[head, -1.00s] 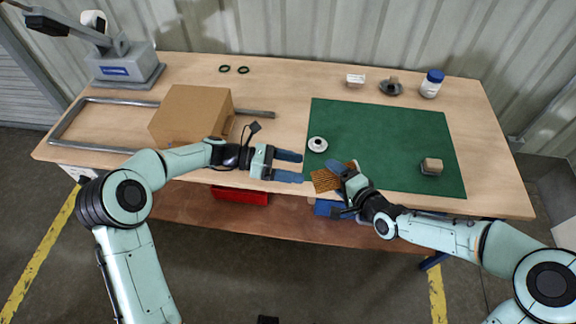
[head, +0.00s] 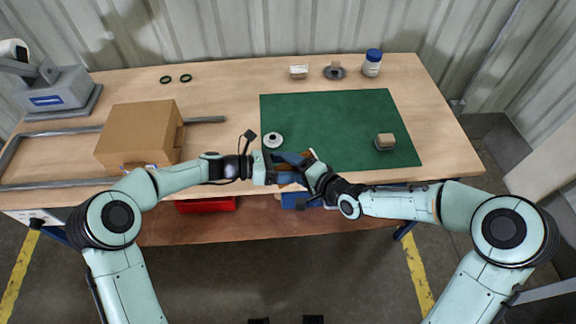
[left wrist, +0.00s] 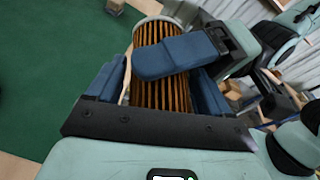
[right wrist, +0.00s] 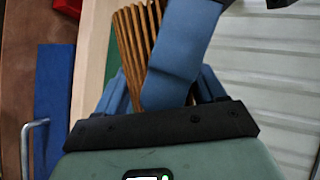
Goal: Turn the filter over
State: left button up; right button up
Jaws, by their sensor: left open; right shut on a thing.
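The filter is a cylinder of orange-brown pleats with a pale end rim. It shows in the left wrist view (left wrist: 165,96) and the right wrist view (right wrist: 133,35), but in the head view the grippers mostly hide it. My right gripper (head: 313,172) is shut on the filter and holds it up near the table's front edge. My left gripper (head: 285,168) is open, with its blue fingers on either side of the filter; I cannot tell whether they touch it. In the left wrist view a blue finger of the right gripper crosses the pleats.
A green mat (head: 335,115) covers the table's right part. A white round piece (head: 272,140) and a dark dish with a brown block (head: 385,142) lie on it. A cardboard box (head: 138,132) stands left. A jar (head: 372,63) stands behind. A red bin (head: 205,205) is below.

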pick_arm(q)
jog(key=c, duration=0.8)
pick_arm(e)
jog(key=shift+a+r, duration=0.1)
jog(key=o, duration=1.2)
jog(key=shift+c, duration=0.2)
